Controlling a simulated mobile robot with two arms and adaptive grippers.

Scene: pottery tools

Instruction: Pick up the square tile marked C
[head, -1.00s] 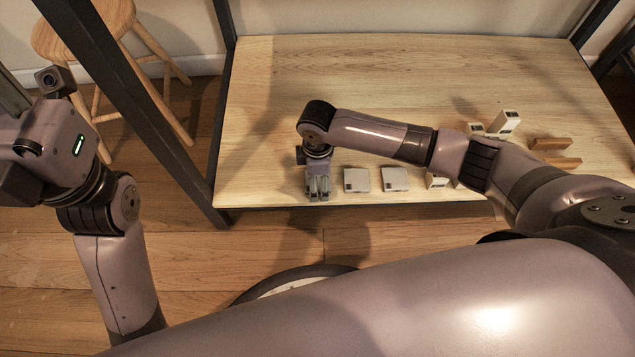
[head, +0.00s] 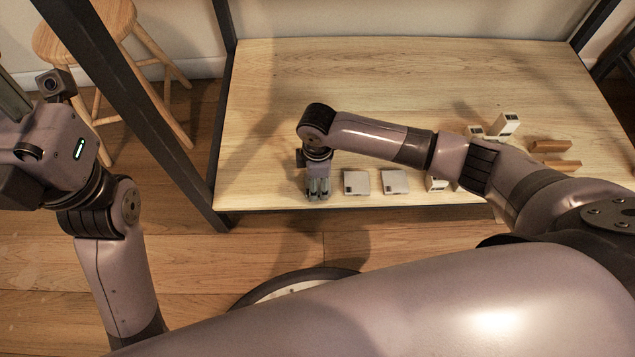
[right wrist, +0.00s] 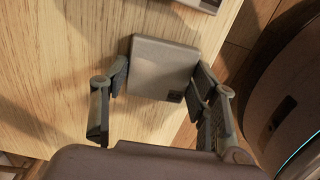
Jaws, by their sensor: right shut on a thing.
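A square grey tile (right wrist: 163,62) with a small dark mark at one corner lies between the fingers of my right gripper (right wrist: 160,82) in the right wrist view. The mark is too small to read. The gripper is shut on this tile, one finger on either side. In the head view my right gripper (head: 318,190) points down at the front left of the table, and hides the tile. Two similar tiles, a middle one (head: 356,183) and a right one (head: 395,182), lie to its right. My left arm is at the left edge; its fingers are not clearly seen.
The wooden table (head: 290,85) is bare behind my right arm. White blocks with dark marks (head: 504,125) and brown wooden pieces (head: 555,146) are on its right part. A black post (head: 222,150) and a stool (head: 95,25) stand on the left.

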